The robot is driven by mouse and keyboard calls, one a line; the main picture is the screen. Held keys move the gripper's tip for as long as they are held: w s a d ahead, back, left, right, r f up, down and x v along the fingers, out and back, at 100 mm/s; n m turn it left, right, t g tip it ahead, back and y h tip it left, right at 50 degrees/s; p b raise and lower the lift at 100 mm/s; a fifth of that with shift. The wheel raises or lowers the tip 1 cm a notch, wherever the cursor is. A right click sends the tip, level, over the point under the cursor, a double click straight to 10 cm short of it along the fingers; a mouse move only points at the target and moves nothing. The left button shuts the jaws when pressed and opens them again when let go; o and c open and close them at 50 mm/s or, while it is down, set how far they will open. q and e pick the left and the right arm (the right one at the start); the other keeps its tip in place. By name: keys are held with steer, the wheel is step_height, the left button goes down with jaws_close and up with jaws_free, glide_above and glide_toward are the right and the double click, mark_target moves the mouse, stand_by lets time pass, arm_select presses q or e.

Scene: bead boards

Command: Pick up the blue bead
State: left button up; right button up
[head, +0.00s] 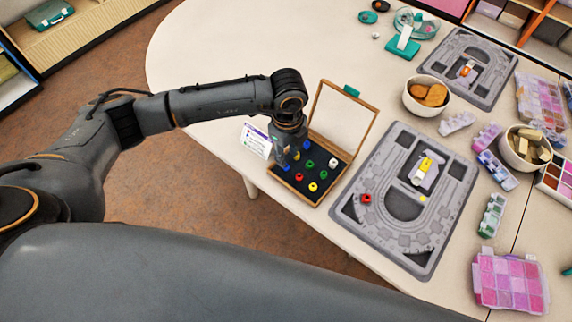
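A small open wooden box with a black inside (335,183) holds several coloured beads in spaced places. A blue bead (296,155) shows close beside my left gripper (284,158), and a second blue spot shows at the gripper's lower end. My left gripper points down into the left part of the box. Its fingers are dark and small in this view, so I cannot tell whether they are open, shut or touching a bead. Part of the box behind the gripper is hidden. My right gripper is not in view.
The box's raised lid (345,112) stands behind the beads. A small printed card (256,140) is left of the box. A grey bead board (348,205) lies to the right, with a red bead (366,198) on it. Bowls and bead cases crowd the far right.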

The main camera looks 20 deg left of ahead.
mark_target(286, 167)
arm_select(q)
step_height(286, 167, down, 5)
steer(key=shift+s+a+r+p, duration=0.1)
steer(key=shift+s+p, duration=0.05)
steer(key=shift+p, duration=0.35)
steer(key=c, duration=0.5)
steer(key=shift+r, duration=0.1)
